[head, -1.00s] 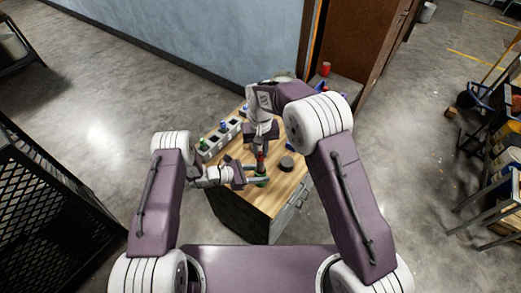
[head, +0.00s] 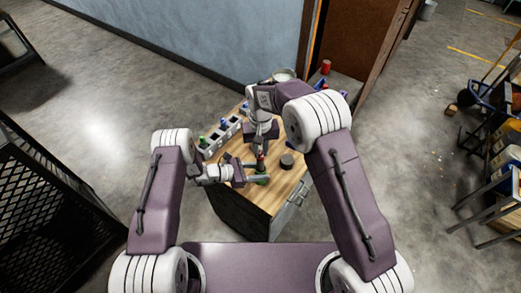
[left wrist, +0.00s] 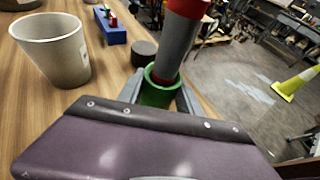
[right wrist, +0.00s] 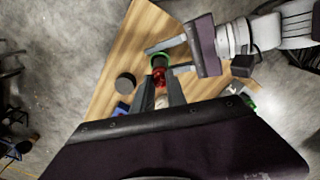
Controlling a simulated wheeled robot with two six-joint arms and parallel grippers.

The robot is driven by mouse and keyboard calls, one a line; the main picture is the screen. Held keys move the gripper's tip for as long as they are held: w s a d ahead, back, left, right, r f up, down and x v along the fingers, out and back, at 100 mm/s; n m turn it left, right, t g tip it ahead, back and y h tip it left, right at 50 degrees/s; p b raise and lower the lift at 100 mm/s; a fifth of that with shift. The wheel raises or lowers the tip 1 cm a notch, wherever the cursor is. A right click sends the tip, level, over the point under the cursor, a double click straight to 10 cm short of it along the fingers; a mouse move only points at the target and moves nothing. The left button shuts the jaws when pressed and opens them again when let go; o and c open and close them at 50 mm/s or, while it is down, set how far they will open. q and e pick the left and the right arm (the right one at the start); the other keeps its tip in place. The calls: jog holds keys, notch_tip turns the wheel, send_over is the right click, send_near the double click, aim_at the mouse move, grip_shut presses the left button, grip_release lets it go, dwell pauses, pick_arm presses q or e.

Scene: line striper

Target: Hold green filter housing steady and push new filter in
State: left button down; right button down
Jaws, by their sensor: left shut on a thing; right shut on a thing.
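The green filter housing (left wrist: 157,93) stands on the wooden tabletop, between the fingers of my left gripper (left wrist: 160,100). It also shows near the table's front in the head view (head: 262,181). The new filter (left wrist: 178,45) is a grey cylinder with red ends. Its lower red end is inside the housing's rim and most of its body stands above; how deep it sits is hidden. It looks slightly tilted in the left wrist view. My right gripper (right wrist: 162,98) is shut on the filter from above, with its red part (right wrist: 160,76) visible between the fingers.
A dark round cap (head: 286,161) lies right of the housing. A grey cup (left wrist: 55,48) and a blue block (left wrist: 110,28) stand on the table. A pale rack (head: 222,137) with small coloured items lines the table's left edge. A red item (head: 326,67) stands farther back.

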aim_at(261, 163)
jog(key=shift+f, duration=4.15)
dwell(0.3)
jog(key=c, duration=0.9)
grip_release()
jog(key=shift+c, duration=0.2)
jog(key=shift+r, duration=0.1)
jog(key=shift+r, duration=3.45)
pick_arm(q)
jog(key=c, duration=0.7)
grip_release()
